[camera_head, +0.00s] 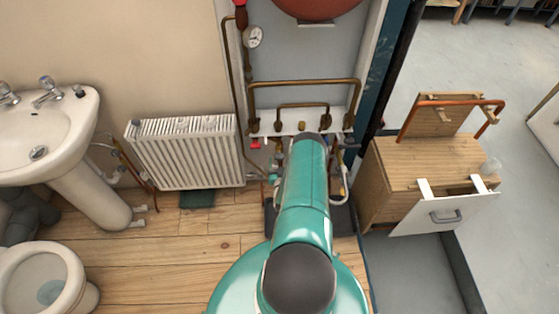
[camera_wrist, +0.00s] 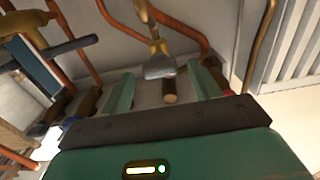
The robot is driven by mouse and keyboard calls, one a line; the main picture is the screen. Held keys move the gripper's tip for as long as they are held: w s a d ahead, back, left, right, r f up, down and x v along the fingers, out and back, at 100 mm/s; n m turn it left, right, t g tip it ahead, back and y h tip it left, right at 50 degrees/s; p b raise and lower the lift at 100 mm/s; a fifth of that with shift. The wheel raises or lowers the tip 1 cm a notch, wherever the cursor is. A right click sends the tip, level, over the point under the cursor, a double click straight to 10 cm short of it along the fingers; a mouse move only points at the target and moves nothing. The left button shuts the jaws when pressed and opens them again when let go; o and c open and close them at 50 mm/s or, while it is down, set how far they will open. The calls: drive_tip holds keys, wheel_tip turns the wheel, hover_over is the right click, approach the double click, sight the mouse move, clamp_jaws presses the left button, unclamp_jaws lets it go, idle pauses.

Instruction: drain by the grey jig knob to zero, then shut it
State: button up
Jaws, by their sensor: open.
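In the wrist view the two green fingers of my gripper (camera_wrist: 164,82) stand apart with nothing between their pads. A grey tapered knob (camera_wrist: 160,65) on a brass stem lies just beyond the fingertips, roughly between them. I cannot tell whether it is the jig knob or how far it is turned. A short brown stub (camera_wrist: 169,91) shows between the fingers. In the head view my arm hides the gripper and the knob. A round white gauge (camera_head: 253,37) is on the pipe at upper left of the panel; its reading is too small to tell.
Copper pipes (camera_head: 305,84) run across the panel around my arm. A white radiator (camera_head: 185,152) is to the left, with a sink (camera_head: 75,120) and toilet (camera_head: 40,275) beyond. A wooden cabinet (camera_head: 430,165) with a pulled-out white drawer (camera_head: 445,212) stands at right.

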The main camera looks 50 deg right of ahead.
drive_tip(key=shift+w+d, duration=0.35)
drive_tip(key=c, duration=1)
drive_tip(key=shift+n, duration=0.3)
drive_tip(key=n, duration=0.3)
drive_tip(key=shift+w+a, duration=0.1)
drive_tip(key=shift+w, duration=0.05)
drive_tip(key=n, duration=1.4)
drive_tip(key=shift+f, duration=0.15)
drive_tip(key=shift+n, duration=0.3)
